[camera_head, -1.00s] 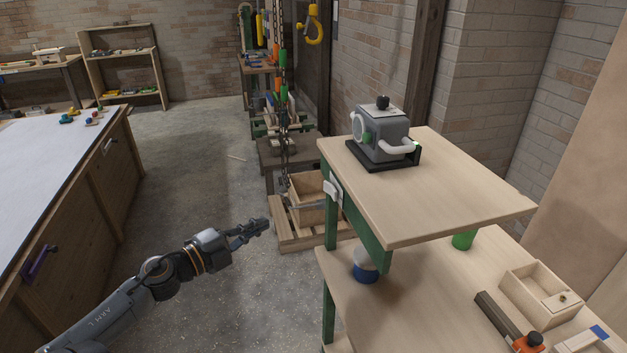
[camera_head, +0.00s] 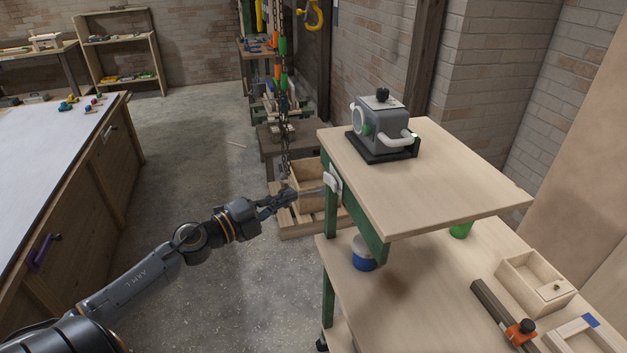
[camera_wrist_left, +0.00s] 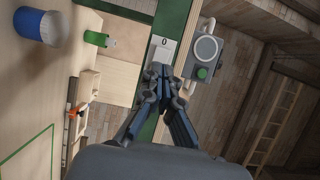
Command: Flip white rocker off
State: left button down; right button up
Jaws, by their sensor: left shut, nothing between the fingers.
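The white rocker (camera_head: 333,181) sits on the green frame at the left end of the raised bench top. In the left wrist view, a white plate with a dark mark (camera_wrist_left: 161,48) shows on the green strip just beyond my fingertips. My left gripper (camera_head: 291,193) is shut and empty, to the left of the rocker in the head view. In the left wrist view its fingertips (camera_wrist_left: 160,73) come close to the plate's lower edge; I cannot tell whether they touch. My right gripper is out of view.
A grey machine with a white handle (camera_head: 383,126) stands on the raised top (camera_head: 440,185). A wooden crate (camera_head: 308,184) and hanging chains (camera_head: 283,110) are behind my gripper.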

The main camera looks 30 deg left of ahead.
aim_at(325, 179)
pick_arm(q)
jog(key=p+x, duration=0.2)
jog(key=x, duration=0.6)
jog(key=shift+p, duration=0.35)
jog(key=shift+w+d+f, duration=0.1)
jog(key=shift+w+m+g+h+b, duration=0.3)
jog(key=shift+w+m+h+b, duration=0.3)
jog(key=shift+b, duration=0.5)
jog(key=shift+s, duration=0.1)
jog(key=shift+s+f, duration=0.1)
